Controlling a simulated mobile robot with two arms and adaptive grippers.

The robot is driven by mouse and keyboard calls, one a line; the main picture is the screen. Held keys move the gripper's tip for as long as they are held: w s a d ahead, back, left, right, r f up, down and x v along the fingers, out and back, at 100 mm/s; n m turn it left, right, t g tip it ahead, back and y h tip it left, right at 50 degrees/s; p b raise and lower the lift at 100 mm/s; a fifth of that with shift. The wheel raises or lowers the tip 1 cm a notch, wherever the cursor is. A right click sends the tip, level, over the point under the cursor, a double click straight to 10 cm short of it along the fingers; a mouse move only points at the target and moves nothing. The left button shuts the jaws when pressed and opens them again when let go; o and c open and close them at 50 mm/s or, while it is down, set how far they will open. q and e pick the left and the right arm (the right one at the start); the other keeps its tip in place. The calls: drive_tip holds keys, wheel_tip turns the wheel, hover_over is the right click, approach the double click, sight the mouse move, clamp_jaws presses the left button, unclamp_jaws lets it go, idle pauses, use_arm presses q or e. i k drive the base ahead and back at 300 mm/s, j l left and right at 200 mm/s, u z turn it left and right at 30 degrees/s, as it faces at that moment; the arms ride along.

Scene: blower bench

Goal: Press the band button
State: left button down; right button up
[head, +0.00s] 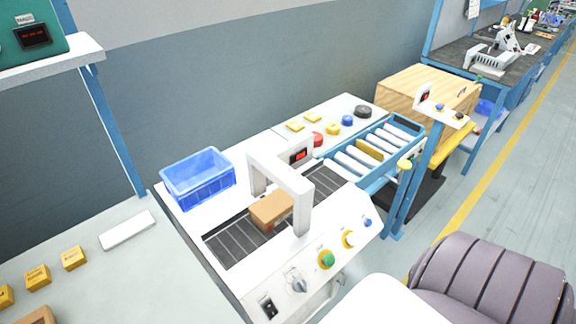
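The white bench with a dark conveyor band (232,243) has a sloped front panel with controls. On it are a green button in a yellow ring (327,259), a pale button in a yellow ring (348,239) and a small blue button (367,223). A grey rotary knob (296,282) and a black rocker switch (268,307) sit lower left. The labels are too small to read, so I cannot tell which is the band button. A brown box (271,210) rests on the band at the white arch (294,184). Neither gripper is in view.
A blue crate (198,178) stands left of the band. A blue-framed roller conveyor (366,156) lies beyond the arch. A blue post with a small control box (439,106) stands to the right. A dark ribbed rounded object (487,282) fills the lower right.

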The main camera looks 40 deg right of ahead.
sight(329, 260)
drive_tip(key=z, duration=1.6)
